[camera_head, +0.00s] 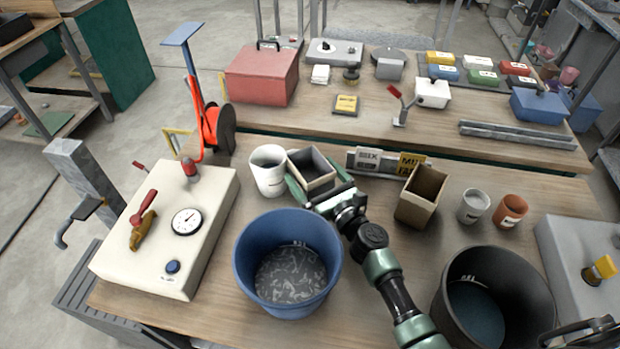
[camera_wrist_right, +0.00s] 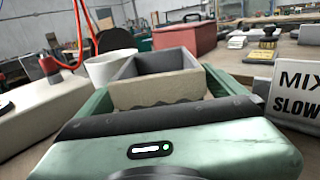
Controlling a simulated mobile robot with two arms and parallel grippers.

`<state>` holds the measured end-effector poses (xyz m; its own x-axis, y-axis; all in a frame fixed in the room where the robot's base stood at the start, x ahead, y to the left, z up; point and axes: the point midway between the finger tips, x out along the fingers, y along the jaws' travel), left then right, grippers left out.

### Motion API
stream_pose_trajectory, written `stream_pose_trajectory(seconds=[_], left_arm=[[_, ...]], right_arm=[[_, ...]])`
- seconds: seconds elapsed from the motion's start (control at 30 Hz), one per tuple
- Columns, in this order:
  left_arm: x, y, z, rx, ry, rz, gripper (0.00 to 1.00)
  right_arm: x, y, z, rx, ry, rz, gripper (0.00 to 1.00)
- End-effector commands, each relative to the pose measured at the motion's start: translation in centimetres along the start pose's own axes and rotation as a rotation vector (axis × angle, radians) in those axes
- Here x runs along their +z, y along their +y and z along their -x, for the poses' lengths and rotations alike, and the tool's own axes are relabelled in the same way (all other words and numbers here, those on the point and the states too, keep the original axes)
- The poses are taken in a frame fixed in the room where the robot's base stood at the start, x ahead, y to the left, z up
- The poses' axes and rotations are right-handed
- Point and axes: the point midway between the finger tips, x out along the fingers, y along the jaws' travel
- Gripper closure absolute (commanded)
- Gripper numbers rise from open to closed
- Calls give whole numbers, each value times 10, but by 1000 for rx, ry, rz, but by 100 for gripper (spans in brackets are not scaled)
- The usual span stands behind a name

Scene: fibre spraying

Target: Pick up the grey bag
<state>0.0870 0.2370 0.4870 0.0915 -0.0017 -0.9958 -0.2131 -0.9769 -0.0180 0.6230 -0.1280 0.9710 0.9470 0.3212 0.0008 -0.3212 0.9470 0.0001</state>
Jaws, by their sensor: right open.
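The grey bag (camera_head: 312,168) is a small open-topped, box-shaped container, dark grey inside with a paler outer wall. It stands upright on the workbench beside a white cup. My right gripper (camera_head: 314,176) is open, with one green finger on each side of the bag. In the right wrist view the bag (camera_wrist_right: 156,88) sits between the two fingers, its near wall facing the palm. I cannot tell whether the fingers touch it. My left gripper is not in view.
The white cup (camera_head: 268,171) is close on the left, and a MIX sign (camera_head: 376,162) stands on the right. A blue bucket (camera_head: 288,262) is in front. A brown open container (camera_head: 421,196), a black bucket (camera_head: 494,299) and a gauge box (camera_head: 166,228) surround the area.

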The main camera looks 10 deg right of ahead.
Motion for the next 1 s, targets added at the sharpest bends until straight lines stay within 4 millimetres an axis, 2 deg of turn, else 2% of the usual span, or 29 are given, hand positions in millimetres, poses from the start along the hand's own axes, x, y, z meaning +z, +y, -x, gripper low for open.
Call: stream_pose_trajectory(seconds=[0.13, 0.37, 0.47, 0.7, 1.0], left_arm=[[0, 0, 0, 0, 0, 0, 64], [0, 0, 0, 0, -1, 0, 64], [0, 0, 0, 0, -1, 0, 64], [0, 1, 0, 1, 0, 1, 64], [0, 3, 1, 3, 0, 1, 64]], right_arm=[[-1, 0, -14, 0, 1, 0, 2], [-1, 0, -15, 0, 1, 0, 2], [-1, 0, -15, 0, 1, 0, 27], [-1, 0, -15, 0, 1, 1, 94], [1, 0, -15, 0, -2, 1, 95]])
